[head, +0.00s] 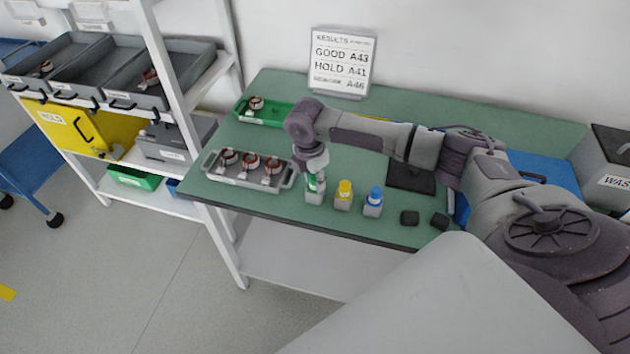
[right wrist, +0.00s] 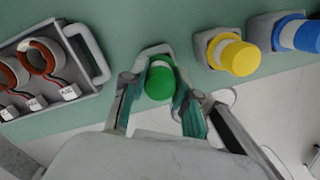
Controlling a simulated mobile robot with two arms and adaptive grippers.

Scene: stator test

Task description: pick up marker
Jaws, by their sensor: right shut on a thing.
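A green-capped marker (right wrist: 160,82) stands upright in a small grey holder near the front edge of the green table. My right gripper (right wrist: 160,90) is around it from above, with its fingers shut on the marker. In the head view the green marker (head: 316,184) shows just below my right gripper (head: 315,172), still at its holder (head: 315,196). A yellow marker (head: 345,188) and a blue marker (head: 375,195) stand in their own holders to the right; both also show in the right wrist view. My left gripper is not in view.
A grey tray (head: 279,181) with several copper-wound stators lies left of the marker. A green tray (head: 243,113) sits behind it. A results sign (head: 341,62) stands at the back. Two small dark blocks (head: 410,218) lie right of the blue marker.

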